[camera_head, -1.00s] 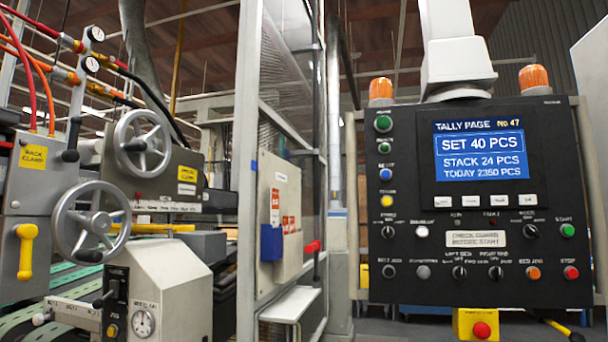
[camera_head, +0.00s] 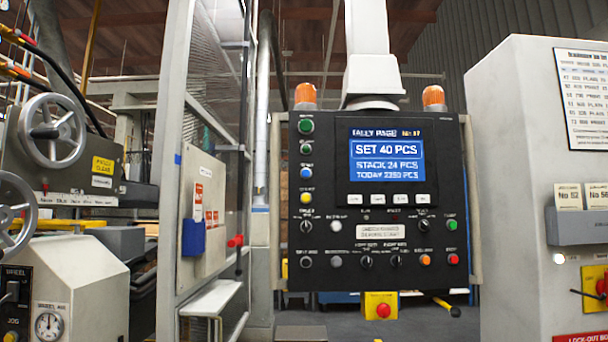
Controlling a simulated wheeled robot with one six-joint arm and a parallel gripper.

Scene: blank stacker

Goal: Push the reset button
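A black control panel (camera_head: 345,260) hangs upright near the middle of the head view. A blue button (camera_head: 306,173) sits in its left column, between a green button (camera_head: 306,149) above and a yellow button (camera_head: 307,198) below. The small labels are too blurred to read, so I cannot tell for sure which button is marked reset. A red mushroom button on a yellow box (camera_head: 382,305) hangs under the panel. My gripper is not in view.
A grey cabinet (camera_head: 512,170) stands close on the right. A mesh-guarded frame (camera_head: 176,180) stands left of the panel, with a small shelf (camera_head: 211,298) low down. A machine with handwheels (camera_head: 53,130) is at the far left. The space before the panel looks clear.

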